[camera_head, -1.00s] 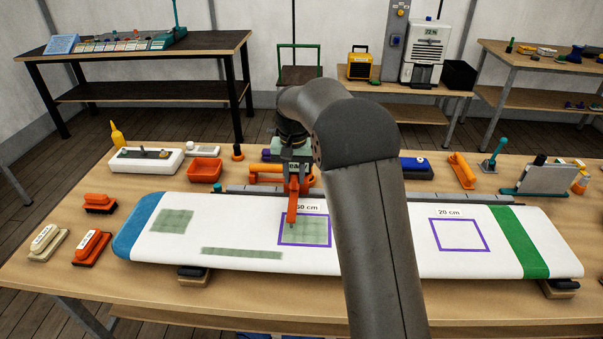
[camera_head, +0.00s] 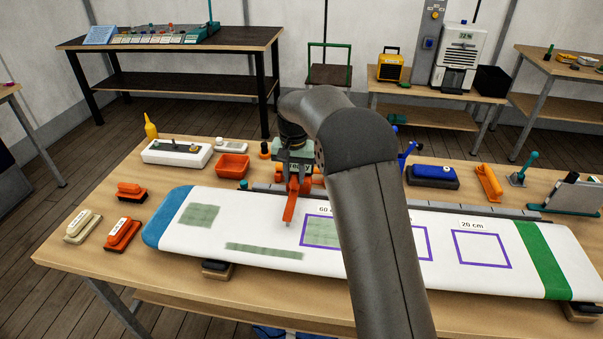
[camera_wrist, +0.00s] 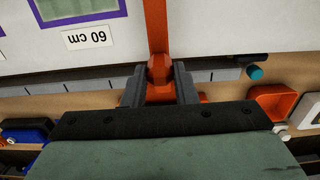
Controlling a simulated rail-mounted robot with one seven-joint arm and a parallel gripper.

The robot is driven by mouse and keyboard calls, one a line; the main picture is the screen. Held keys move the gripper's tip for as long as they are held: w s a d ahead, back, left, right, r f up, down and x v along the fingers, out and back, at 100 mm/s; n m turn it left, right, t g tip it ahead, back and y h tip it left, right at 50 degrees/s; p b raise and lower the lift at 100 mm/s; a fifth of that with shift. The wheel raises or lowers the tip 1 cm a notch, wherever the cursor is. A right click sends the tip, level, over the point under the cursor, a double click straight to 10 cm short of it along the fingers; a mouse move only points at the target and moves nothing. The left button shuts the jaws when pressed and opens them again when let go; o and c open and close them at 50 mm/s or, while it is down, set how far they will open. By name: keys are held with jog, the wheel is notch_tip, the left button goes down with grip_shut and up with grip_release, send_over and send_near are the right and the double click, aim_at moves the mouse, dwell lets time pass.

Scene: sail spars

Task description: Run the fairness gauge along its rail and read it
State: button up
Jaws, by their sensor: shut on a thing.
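The fairness gauge (camera_head: 292,198) is orange, with a long arm reaching over the white board (camera_head: 400,262). Its tip is on or just above the board, left of the purple square marked 60 cm (camera_head: 321,232). My gripper (camera_wrist: 161,88) is shut on the gauge's orange grip. My arm hides part of the board and of a middle purple square.
A teal knob (camera_head: 243,184) stands at the rail's left end, close to the gauge. An orange tray (camera_head: 232,166) and white box (camera_head: 177,152) lie behind. Sanding blocks (camera_head: 122,234) lie left of the board. A blue block (camera_head: 432,177) lies behind the rail.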

jog(key=w+a+p, duration=0.2)
jog(key=a+p, duration=0.2)
jog(key=a, duration=0.4)
jog(key=shift+w+a+r, duration=0.2)
jog(key=shift+a+r, duration=0.1)
jog(key=o, duration=1)
jog(key=shift+f, duration=0.2)
notch_tip(320, 180, up, 17)
jog(key=b, duration=0.2)
jog(key=s+d+r, duration=0.2)
jog(key=s+d, duration=0.4)
jog(key=s+d+f+n+b, duration=0.1)
jog(key=s+d, duration=0.6)
jog(key=s, duration=0.5)
jog(key=s+d+f, duration=0.2)
jog(key=s+f, duration=0.2)
jog(key=s, duration=0.3)
jog(key=s+d+f+n, duration=0.1)
jog(key=s+d+f, duration=0.1)
jog(key=s+f, duration=0.3)
jog(key=s+d+f+t+b, duration=0.1)
jog(key=s+f, duration=0.3)
jog(key=s, duration=0.7)
jog(key=shift+s+d+f+n, duration=0.15)
jog(key=shift+d+f+n, duration=0.05)
jog(key=shift+d+n, duration=0.2)
